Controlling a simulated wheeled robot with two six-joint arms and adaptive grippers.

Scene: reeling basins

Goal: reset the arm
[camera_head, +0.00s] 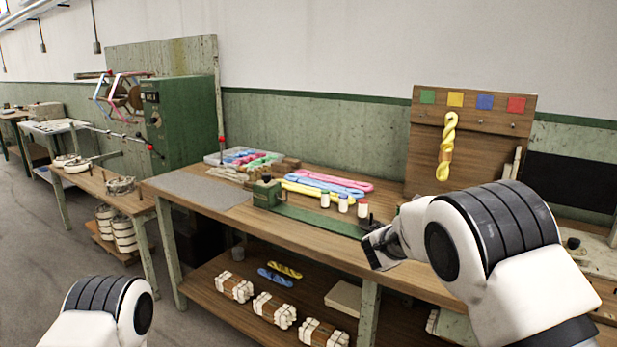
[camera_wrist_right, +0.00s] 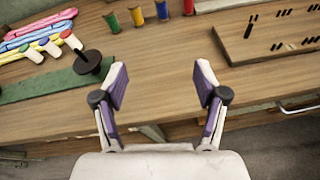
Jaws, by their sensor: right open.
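My right gripper (camera_head: 380,248) is at the front edge of the wooden workbench (camera_head: 262,226) in the head view, partly hidden by my right arm. In the right wrist view my right gripper (camera_wrist_right: 162,85) is open, with two purple-padded fingers wide apart and nothing between them. Bare bench top and its front edge lie beyond the fingers. Of my left arm only a white and black link shows at the lower left of the head view; its gripper is out of view.
Pink, blue and yellow skeins (camera_head: 325,183) and small capped bottles (camera_head: 343,203) lie on the bench by a green strip (camera_head: 310,219). A pegboard (camera_head: 480,150) holds a yellow skein (camera_head: 447,146). Colored spools (camera_wrist_right: 137,16) and a black spindle (camera_wrist_right: 88,62) show in the wrist view.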

